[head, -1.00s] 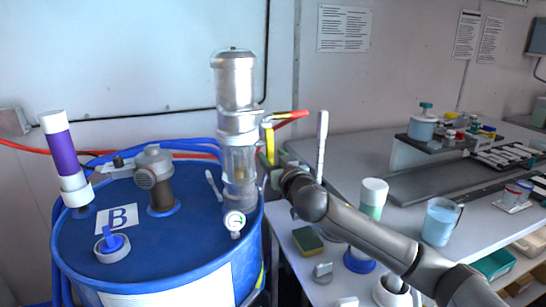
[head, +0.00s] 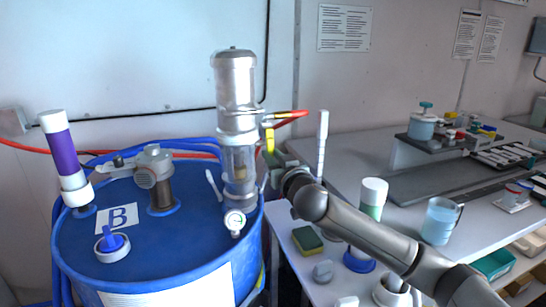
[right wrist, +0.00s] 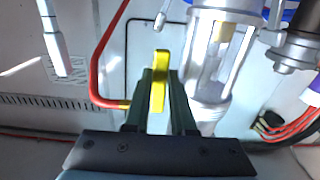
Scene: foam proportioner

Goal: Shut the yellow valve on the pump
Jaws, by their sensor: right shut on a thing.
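The pump (head: 236,85) is a clear and metal cylinder standing on the right part of a blue drum. The yellow valve (head: 269,138) is on its right side, its handle hanging down close to vertical. My right gripper (head: 268,160) reaches in from the right and is shut on the lower part of the handle. In the right wrist view the yellow valve handle (right wrist: 160,75) stands between the two dark fingers (right wrist: 160,88), beside the clear pump body (right wrist: 212,65). The fingers partly hide the handle in the head view. My left gripper is not in view.
A red hose (head: 290,116) leaves the pump just above the handle. The blue drum (head: 180,250) also carries a purple-and-white cylinder (head: 64,155), a grey fitting (head: 155,165) and a small gauge (head: 235,221). The bench at right holds a sponge (head: 307,239), a jug (head: 440,221) and other items.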

